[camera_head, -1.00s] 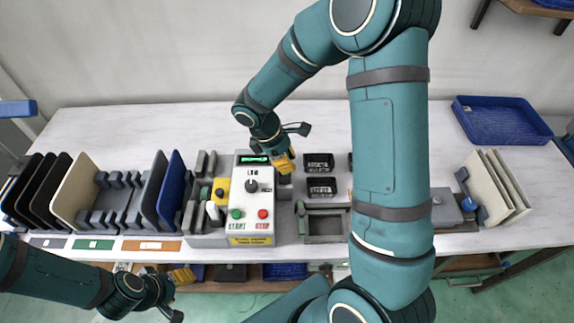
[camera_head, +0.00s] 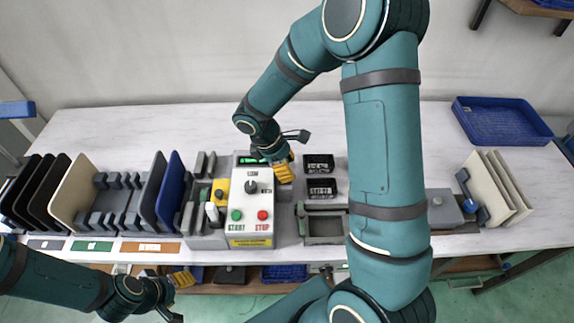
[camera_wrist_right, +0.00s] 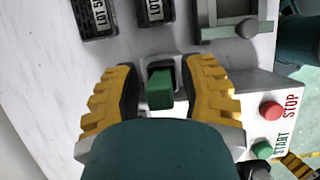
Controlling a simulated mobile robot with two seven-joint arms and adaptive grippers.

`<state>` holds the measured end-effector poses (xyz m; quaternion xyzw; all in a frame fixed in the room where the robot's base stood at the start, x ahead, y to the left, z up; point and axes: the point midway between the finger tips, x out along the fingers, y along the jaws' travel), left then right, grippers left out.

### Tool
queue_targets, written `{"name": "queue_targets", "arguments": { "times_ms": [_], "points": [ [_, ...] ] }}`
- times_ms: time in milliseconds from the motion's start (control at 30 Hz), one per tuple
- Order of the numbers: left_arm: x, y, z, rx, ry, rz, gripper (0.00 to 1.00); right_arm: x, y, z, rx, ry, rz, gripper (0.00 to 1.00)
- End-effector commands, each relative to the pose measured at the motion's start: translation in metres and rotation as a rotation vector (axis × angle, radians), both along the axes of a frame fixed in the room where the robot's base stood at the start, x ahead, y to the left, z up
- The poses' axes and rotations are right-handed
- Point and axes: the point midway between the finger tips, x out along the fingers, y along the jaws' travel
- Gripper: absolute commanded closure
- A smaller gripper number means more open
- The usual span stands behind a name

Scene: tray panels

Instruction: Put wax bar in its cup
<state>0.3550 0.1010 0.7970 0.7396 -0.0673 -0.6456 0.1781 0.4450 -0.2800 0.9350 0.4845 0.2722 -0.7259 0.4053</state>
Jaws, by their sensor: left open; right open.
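A green block (camera_wrist_right: 159,92), which looks like the wax bar, shows in the right wrist view. It stands in or just above a small dark grey holder (camera_wrist_right: 160,66), probably its cup; I cannot tell how deep it sits. My right gripper (camera_wrist_right: 160,88) is open, with a yellow finger on each side of the green block and small gaps showing. In the head view my right gripper (camera_head: 284,171) is low beside the control box, and the block is hidden there. My left gripper (camera_head: 180,279) is in front of the table's edge, away from these things.
A control box (camera_head: 250,207) with START and STOP buttons stands close to the right gripper. Two black labelled bins (camera_head: 319,163) and a grey tray (camera_head: 325,228) lie to its right. Upright panels (camera_head: 75,185) fill the left; a blue crate (camera_head: 500,120) stands back right.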

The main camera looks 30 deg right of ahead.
Motion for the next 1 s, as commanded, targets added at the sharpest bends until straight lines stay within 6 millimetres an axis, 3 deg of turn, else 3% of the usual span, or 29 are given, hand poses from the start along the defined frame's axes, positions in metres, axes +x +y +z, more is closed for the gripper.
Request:
{"name": "queue_targets", "arguments": {
  "times_ms": [600, 1000],
  "points": [
    [0.006, 0.001, 0.019, 0.003, -0.014, 0.011, 0.46, 0.022, 0.034, 0.1, 0.0, -0.004, 0.0, 0.59],
    [0.007, 0.001, 0.02, 0.003, -0.015, 0.012, 0.46, 0.024, 0.039, 0.113, 0.001, -0.001, 0.0, 0.59]
  ]
}}
